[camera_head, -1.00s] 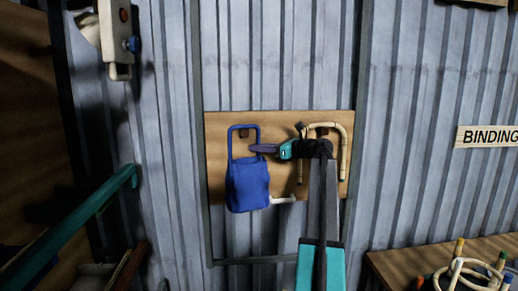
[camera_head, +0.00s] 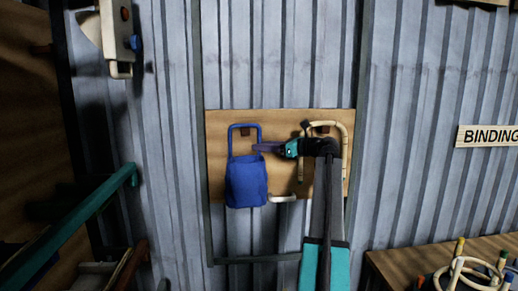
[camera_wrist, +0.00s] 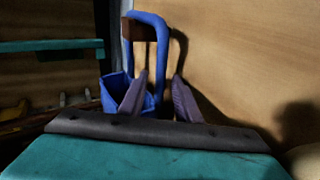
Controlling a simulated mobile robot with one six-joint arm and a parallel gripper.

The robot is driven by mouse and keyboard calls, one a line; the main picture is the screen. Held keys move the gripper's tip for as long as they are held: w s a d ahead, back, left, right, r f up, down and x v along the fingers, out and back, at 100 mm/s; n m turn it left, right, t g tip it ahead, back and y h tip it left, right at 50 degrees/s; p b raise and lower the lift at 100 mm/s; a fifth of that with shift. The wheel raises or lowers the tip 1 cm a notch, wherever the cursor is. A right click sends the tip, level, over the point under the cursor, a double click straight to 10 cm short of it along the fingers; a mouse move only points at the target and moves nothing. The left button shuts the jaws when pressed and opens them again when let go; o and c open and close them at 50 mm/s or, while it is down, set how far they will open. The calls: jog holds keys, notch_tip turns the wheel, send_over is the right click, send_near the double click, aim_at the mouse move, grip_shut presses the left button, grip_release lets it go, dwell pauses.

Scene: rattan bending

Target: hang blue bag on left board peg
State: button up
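The blue bag (camera_head: 246,182) hangs upright against the wooden board (camera_head: 228,118), below the left peg (camera_head: 245,131). In the wrist view the blue handle (camera_wrist: 150,18) loops over the brown peg (camera_wrist: 137,32), and the bag body (camera_wrist: 116,92) shows partly behind a finger. My gripper (camera_head: 259,148) is at the right side of the handle. In the wrist view the two purple fingers of my gripper (camera_wrist: 161,76) stand apart, with the right strap of the handle between them and gaps at its sides.
A bent cane piece (camera_head: 345,140) hangs at the board's right peg, behind my arm. A small white hook-shaped piece (camera_head: 284,198) is below the board's middle. A teal bar (camera_head: 90,212) is at left. A wooden table (camera_head: 395,262) with a container of sticks is at lower right.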

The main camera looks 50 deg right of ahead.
jog(key=b+v, duration=0.3)
jog(key=v, duration=0.9)
jog(key=shift+s, duration=0.2)
jog(key=shift+a+r, duration=0.1)
jog(key=shift+a, duration=0.15)
jog(key=s+a+p, duration=0.4)
jog(key=s+a, duration=0.1)
jog(key=s, duration=0.1)
jog(key=shift+s+a, duration=0.35)
jog(key=shift+s, duration=0.05)
dwell(0.6)
dwell(0.5)
